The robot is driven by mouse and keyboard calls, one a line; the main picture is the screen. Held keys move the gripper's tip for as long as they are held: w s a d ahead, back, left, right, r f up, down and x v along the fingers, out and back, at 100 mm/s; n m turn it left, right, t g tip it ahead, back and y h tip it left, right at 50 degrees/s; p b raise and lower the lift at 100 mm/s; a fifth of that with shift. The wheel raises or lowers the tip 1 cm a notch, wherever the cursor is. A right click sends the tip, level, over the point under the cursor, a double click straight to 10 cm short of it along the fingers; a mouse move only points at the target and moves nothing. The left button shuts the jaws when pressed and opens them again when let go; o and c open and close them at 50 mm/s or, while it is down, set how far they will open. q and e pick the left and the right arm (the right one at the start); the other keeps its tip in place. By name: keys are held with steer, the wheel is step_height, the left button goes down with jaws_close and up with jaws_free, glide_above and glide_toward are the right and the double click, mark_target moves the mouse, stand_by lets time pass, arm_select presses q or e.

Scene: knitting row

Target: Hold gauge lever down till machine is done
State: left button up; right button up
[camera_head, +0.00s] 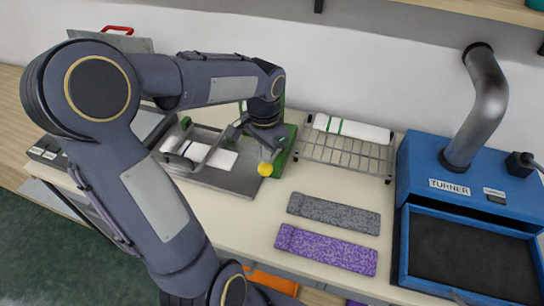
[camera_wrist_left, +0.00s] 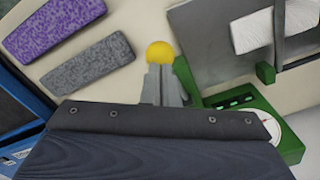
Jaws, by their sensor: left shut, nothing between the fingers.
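The gauge is a green device (camera_head: 283,158) at the right end of a grey metal plate (camera_head: 238,181). In the left wrist view, the green body (camera_wrist_left: 292,145) shows a white round dial and a dark panel. The yellow ball knob (camera_head: 265,169) of its lever also shows in the left wrist view (camera_wrist_left: 160,53). My left gripper (camera_head: 266,152) is shut and empty, its fingertips (camera_wrist_left: 162,72) right at the knob. I cannot tell whether they touch it. The lever's arm is mostly hidden. A white piece (camera_head: 205,154) lies on the plate under a metal bar. My right gripper is not in view.
A grey knitted strip (camera_head: 334,213) and a purple one (camera_head: 326,250) lie on the table. Behind them is a wire rack (camera_head: 344,155) with a white, green-striped roll (camera_head: 352,128). The blue turner (camera_head: 440,180) with its pipe stands at the right.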

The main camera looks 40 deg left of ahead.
mark_target(265, 173)
arm_select(q)
steer(key=o, duration=0.4)
steer(key=shift+c, duration=0.2)
steer(key=shift+f, duration=0.1)
steer(key=shift+f+b, duration=1.55)
steer(key=shift+f, duration=0.35)
steer(key=shift+s+d+f+b, duration=0.1)
steer(key=shift+s+f+b, duration=0.05)
steer(key=shift+f+b, duration=0.75)
steer(key=shift+s+f+b, duration=0.15)
steer(key=shift+f+b, duration=0.5)
steer(key=shift+f, duration=0.4)
steer(key=shift+r, duration=0.1)
